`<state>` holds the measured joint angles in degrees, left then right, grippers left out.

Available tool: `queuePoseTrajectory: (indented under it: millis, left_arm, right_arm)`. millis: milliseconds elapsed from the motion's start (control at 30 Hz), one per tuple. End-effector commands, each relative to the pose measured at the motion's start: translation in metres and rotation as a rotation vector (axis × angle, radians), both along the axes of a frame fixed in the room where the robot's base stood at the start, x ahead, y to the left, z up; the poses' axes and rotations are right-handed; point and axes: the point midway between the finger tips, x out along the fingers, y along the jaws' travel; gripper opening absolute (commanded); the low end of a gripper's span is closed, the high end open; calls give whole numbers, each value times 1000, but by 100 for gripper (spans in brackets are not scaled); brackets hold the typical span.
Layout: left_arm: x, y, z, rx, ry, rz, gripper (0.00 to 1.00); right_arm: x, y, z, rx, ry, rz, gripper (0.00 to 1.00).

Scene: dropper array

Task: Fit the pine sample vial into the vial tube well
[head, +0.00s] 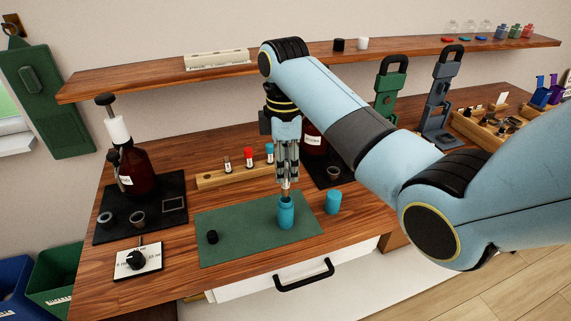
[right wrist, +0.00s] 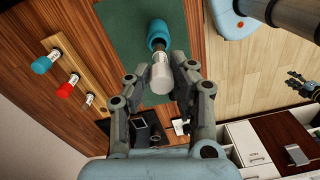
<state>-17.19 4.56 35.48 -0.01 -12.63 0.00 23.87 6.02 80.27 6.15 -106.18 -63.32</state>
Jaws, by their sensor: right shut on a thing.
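My right gripper (head: 287,187) points down over the green mat. It is shut on a slim vial, which shows in the right wrist view (right wrist: 160,74) with a pale upper part and a dark lower part. I take it to be the pine sample vial. Directly below it a teal tube (head: 286,215) stands upright on the mat; it also shows in the right wrist view (right wrist: 158,34). The vial's lower end is at the tube's mouth; I cannot tell how far inside it is. A dark claw at the right wrist view's right edge looks like my left gripper (right wrist: 297,84); its jaw state is unclear.
A teal cylinder (head: 333,203) stands right of the tube. A black cap (head: 212,237) is on the mat (head: 240,248). Behind, a wooden rack (head: 210,181) holds several capped vials. A brown bottle (head: 137,175) stands at left. The mat's front is mostly clear.

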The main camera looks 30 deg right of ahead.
Motion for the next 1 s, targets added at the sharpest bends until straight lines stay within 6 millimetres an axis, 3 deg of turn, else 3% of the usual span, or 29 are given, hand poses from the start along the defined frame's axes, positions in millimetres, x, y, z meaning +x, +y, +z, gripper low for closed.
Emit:
queuePoseTrajectory:
  millis: [1000]
  left_arm:
    - [1, 0, 5, 0, -1, 0, 40]
  right_arm:
    - [0, 0, 0, 2, 4, -3, 0]
